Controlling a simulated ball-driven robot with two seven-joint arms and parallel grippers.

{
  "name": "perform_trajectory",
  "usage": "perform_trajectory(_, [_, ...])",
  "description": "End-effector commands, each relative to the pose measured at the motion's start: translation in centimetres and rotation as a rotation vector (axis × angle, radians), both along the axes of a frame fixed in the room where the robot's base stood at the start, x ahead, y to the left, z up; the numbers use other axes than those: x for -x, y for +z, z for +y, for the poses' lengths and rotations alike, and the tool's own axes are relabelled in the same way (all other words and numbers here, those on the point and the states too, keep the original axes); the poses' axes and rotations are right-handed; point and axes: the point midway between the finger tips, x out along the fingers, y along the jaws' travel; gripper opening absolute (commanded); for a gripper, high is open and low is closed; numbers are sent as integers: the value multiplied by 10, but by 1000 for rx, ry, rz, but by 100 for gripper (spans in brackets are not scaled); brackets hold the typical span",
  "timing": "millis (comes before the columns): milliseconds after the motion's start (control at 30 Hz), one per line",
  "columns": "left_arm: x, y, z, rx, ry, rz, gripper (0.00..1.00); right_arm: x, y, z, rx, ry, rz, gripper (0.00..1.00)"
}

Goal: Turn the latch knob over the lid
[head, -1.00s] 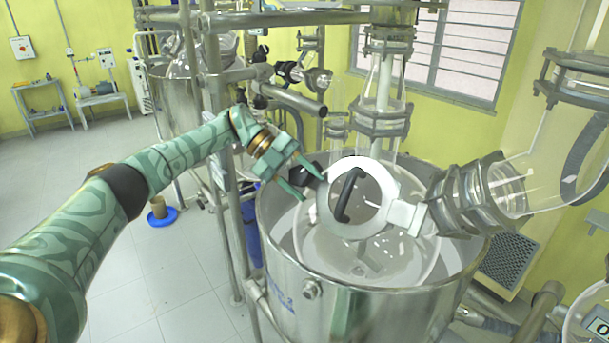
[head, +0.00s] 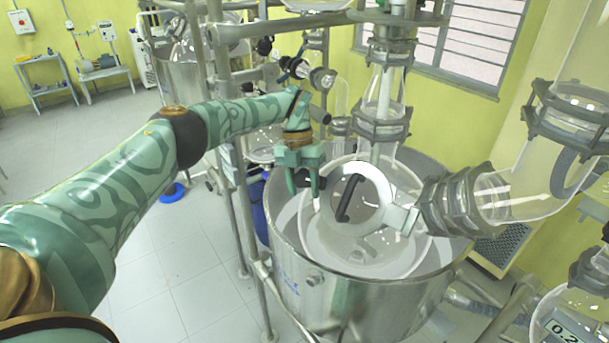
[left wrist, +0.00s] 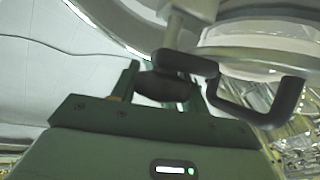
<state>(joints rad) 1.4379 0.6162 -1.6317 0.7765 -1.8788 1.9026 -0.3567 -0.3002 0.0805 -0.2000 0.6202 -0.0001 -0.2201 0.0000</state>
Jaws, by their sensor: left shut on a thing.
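The lid (head: 384,198) is a round disc with a pale rim and a black bar handle (head: 346,197), on top of the glass reactor vessel (head: 318,240). My left gripper (head: 303,183) reaches down at the lid's left edge. In the left wrist view its fingers are shut around the dark latch knob (left wrist: 160,87). The black handle also shows there, just right of the fingers (left wrist: 258,112). In the head view the fingers mostly hide the knob. My right gripper is in neither current view.
A steel jacket tank (head: 340,300) surrounds the vessel. A clamped glass elbow (head: 500,195) crowds the lid's right side, and a glass column (head: 384,95) rises behind. Steel frame posts (head: 228,130) stand close to my left arm. Open floor lies at left.

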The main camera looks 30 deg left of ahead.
Motion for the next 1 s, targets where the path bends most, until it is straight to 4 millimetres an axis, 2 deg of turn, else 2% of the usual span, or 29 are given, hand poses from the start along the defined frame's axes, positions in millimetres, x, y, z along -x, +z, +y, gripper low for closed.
perform_trajectory(33, [2,0,0,-23,-20,5,22,0,6,0,0,0,0,36])
perform_trajectory(300, [2,-3,1,-98,-84,2,22,0,16,0,0,0,0,36])
perform_trajectory(867, [3,-6,2,-119,-102,3,22,0,18,0,0,0,-1,36])
perform_trajectory(900, [3,-6,2,-119,-102,3,53,0,18,0,0,0,-1,36])
perform_trajectory(1000, [2,-5,2,-118,-101,1,54,0,18,0,0,0,-1,36])
